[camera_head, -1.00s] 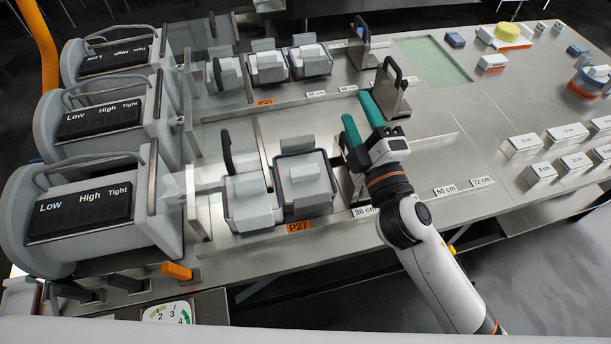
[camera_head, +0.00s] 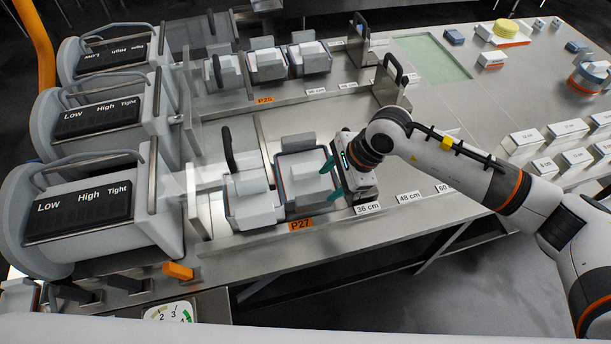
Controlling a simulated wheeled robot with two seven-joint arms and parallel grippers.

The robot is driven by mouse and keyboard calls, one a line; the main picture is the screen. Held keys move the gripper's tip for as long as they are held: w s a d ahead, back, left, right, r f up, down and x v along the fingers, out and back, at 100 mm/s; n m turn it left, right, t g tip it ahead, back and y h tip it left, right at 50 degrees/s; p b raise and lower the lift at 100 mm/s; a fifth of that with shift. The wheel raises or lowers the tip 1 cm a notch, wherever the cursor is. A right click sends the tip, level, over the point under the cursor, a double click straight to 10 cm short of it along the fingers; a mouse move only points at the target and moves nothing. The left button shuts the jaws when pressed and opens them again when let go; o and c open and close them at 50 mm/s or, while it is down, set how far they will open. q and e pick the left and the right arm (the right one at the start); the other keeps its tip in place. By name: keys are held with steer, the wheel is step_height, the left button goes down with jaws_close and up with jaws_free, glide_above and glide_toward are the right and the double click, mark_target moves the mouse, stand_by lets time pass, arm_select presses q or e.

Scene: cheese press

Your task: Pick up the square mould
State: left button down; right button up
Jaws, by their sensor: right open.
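A square mould (camera_head: 300,190), grey with a pale lid block and an orange-and-dark rim, stands in the front press lane behind the P27 tag. My right gripper (camera_head: 329,182) is at its right side, with its two teal fingers apart and pointing left at the mould. The fingertips overlap the mould's right edge in this view; I cannot tell whether they touch it. Nothing is seen held between them. A second grey mould (camera_head: 250,205) stands close on its left. The left gripper is not in view.
Three grey presses (camera_head: 90,205) stand at the left. Upright black-handled plates (camera_head: 390,88) stand behind my right arm. White labelled blocks (camera_head: 525,138) and a green mat (camera_head: 430,58) lie to the right.

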mark_target(315, 196)
steer(key=b+x, duration=0.1)
steer(key=x, duration=0.3)
steer(key=b+x, duration=0.2)
steer(key=x, duration=0.2)
steer(key=shift+s+f, duration=0.2)
steer(key=shift+f, duration=0.1)
steer(key=shift+w+a+f, duration=0.1)
steer(key=shift+a+f, duration=0.1)
steer(key=shift+f, duration=0.15)
steer(key=shift+c, duration=0.3)
jaws_close()
steer(key=shift+w+r, duration=0.1)
steer(key=shift+r, duration=0.15)
